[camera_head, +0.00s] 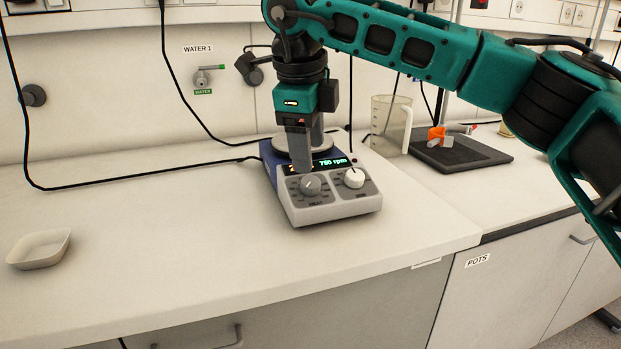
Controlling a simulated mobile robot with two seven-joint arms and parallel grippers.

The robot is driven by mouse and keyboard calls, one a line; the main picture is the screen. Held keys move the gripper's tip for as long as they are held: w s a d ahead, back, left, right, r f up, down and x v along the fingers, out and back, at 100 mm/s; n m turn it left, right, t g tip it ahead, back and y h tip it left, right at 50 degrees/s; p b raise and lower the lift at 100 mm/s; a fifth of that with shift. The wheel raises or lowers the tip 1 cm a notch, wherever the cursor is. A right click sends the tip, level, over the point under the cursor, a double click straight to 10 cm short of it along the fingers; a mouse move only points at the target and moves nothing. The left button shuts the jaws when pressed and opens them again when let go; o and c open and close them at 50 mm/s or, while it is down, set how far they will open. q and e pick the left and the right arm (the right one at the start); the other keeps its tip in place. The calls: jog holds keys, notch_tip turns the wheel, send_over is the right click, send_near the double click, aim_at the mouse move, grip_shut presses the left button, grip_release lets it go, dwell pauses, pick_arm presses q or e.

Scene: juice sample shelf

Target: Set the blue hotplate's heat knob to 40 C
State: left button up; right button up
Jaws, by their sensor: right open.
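The blue hotplate (267,153) stands on the white counter, with a light grey front panel and a round pale top plate. Its heat knob (311,185) is the grey one on the left of the panel; the setting is too small to read. A white knob (354,178) sits to its right. The display (330,162) reads 750 rpm in green; its left part is hidden by my gripper. My right gripper (303,167) points down over the hotplate, open, its fingertips just above and behind the heat knob. Whether it touches the knob cannot be told. My left gripper is out of view.
A clear jug (391,125) stands behind and right of the hotplate. A dark tray (462,155) with an orange item (437,134) lies farther right. A white dish (39,249) is at the far left. Black cables run along the wall and counter.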

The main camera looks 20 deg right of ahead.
aim_at(311, 181)
jog(key=x, duration=0.6)
jog(key=shift+f+b, duration=0.15)
jog(key=shift+b, duration=0.2)
jog(key=c, duration=1)
